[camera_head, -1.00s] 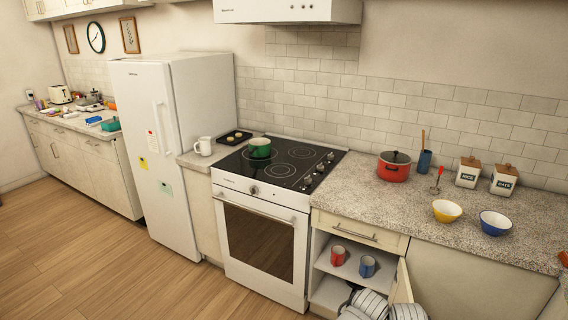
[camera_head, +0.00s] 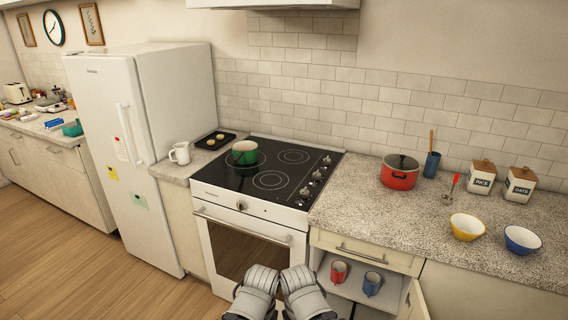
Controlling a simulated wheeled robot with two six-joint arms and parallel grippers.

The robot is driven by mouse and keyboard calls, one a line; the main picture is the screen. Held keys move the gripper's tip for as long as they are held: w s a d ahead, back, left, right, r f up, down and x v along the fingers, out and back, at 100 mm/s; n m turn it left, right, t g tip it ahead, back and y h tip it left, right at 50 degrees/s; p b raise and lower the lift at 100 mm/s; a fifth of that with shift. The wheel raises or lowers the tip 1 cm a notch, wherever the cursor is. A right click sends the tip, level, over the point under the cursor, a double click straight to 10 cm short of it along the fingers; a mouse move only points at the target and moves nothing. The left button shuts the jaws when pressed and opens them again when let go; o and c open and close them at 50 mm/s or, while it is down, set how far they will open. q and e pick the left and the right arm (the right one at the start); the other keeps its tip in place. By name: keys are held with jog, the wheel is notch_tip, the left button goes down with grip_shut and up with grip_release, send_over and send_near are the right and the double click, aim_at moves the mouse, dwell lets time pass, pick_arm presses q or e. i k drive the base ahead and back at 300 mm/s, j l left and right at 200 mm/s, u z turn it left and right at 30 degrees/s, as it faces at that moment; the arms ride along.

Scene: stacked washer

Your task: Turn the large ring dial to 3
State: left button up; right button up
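The stove (camera_head: 262,185) stands in the middle with a black glass top and several small knobs (camera_head: 316,176) in a line along its right side. A single round knob (camera_head: 241,205) sits on the white front panel above the oven door. I cannot tell which of these is the large ring dial, and no numbers can be read. My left gripper (camera_head: 262,272) and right gripper (camera_head: 297,272) show as pale grey shapes at the bottom edge, side by side, apart from the knobs. Their fingers cannot be made out.
A green pot (camera_head: 245,152) stands on the cooktop. A red pot (camera_head: 399,172) and bowls are on the counter (camera_head: 375,215). An open lower cupboard with a red mug (camera_head: 339,272) and a blue mug (camera_head: 372,283) is right of the oven. Floor (camera_head: 80,260) is clear at left.

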aim_at(317, 175)
jog(key=i+j, duration=0.2)
jog(key=i, duration=0.2)
jog(key=i+j+u, duration=0.1)
jog(key=i, duration=0.3)
jog(key=i+j+u, duration=0.1)
jog(key=i, duration=0.35)
jog(key=j, duration=0.1)
